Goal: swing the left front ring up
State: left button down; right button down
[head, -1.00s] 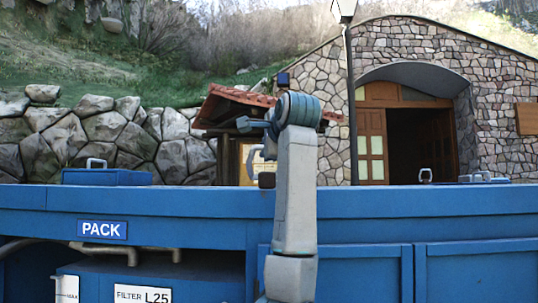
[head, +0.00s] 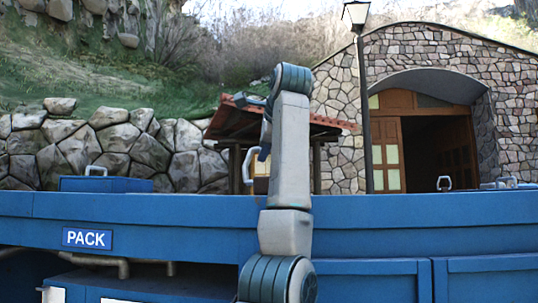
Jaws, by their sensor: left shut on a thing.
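The left front ring (head: 246,168) is a pale grey handle standing up above the far rim of the blue casing (head: 400,225), just left of my raised arm. My left gripper (head: 263,152) is beside the ring's upper right side and is shut on it. My own arm link hides most of the gripper and the ring's right part, so the exact grip cannot be seen. My right gripper is not in view.
A blue box with a grey handle (head: 96,170) stands at the left behind the rim. Other grey handles (head: 444,183) show at the right. A PACK label (head: 87,238) is on the casing's front. A stone building and wall lie beyond.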

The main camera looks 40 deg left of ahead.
pick_arm(q)
jog(key=shift+w+f, duration=0.1)
dwell(0.4)
jog(key=c, duration=1.4)
grip_release()
jog(key=shift+c, duration=0.2)
jog(key=shift+s+d+r+b, duration=0.2)
jog(key=shift+d+b, duration=0.1)
jog(key=shift+b, duration=0.25)
jog(key=b+v, duration=0.3)
jog(key=v, duration=0.7)
jog(key=shift+b, duration=0.4)
jog(key=shift+w+r, duration=0.1)
jog(key=shift+w, duration=0.05)
